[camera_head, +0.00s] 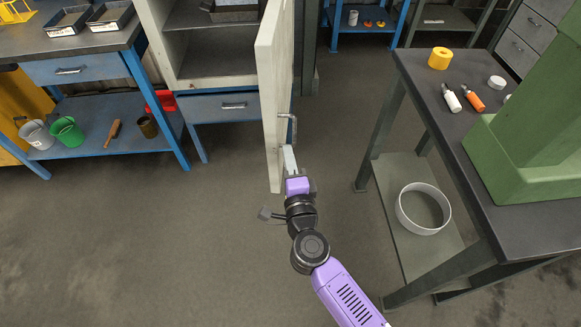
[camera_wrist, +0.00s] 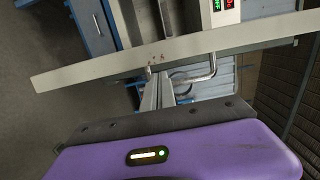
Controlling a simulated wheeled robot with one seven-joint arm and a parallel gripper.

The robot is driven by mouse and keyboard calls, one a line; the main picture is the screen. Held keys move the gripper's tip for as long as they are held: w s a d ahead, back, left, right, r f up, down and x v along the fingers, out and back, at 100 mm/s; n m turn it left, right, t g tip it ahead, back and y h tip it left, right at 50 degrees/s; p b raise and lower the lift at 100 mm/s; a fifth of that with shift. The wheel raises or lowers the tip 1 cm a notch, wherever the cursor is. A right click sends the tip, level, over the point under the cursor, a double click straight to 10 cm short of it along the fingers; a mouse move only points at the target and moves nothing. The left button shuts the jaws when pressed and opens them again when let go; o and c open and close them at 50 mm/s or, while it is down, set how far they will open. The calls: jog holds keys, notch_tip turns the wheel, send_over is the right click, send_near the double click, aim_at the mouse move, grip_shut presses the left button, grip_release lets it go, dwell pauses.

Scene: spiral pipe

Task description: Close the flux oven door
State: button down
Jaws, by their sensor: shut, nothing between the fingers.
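The flux oven (camera_head: 212,48) is a pale cabinet at the top middle of the head view, with its inside showing. Its door (camera_head: 272,105) stands wide open, swung out towards me and seen nearly edge-on. A metal handle (camera_head: 291,128) is on the door's right-hand face. My gripper (camera_head: 289,158) is shut and empty, with its fingers at the door's right-hand face just below the handle. In the wrist view the door (camera_wrist: 180,47) crosses the picture, the handle (camera_wrist: 205,72) is beside my fingers (camera_wrist: 158,90). I cannot tell whether the fingers touch the door.
A dark table (camera_head: 470,160) with bottles, a yellow roll (camera_head: 440,58) and a green machine (camera_head: 530,130) stands right of my arm. A blue workbench (camera_head: 85,65) stands at left. The floor left of the door is clear.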

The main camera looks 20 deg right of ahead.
jog(key=shift+x, duration=1.65)
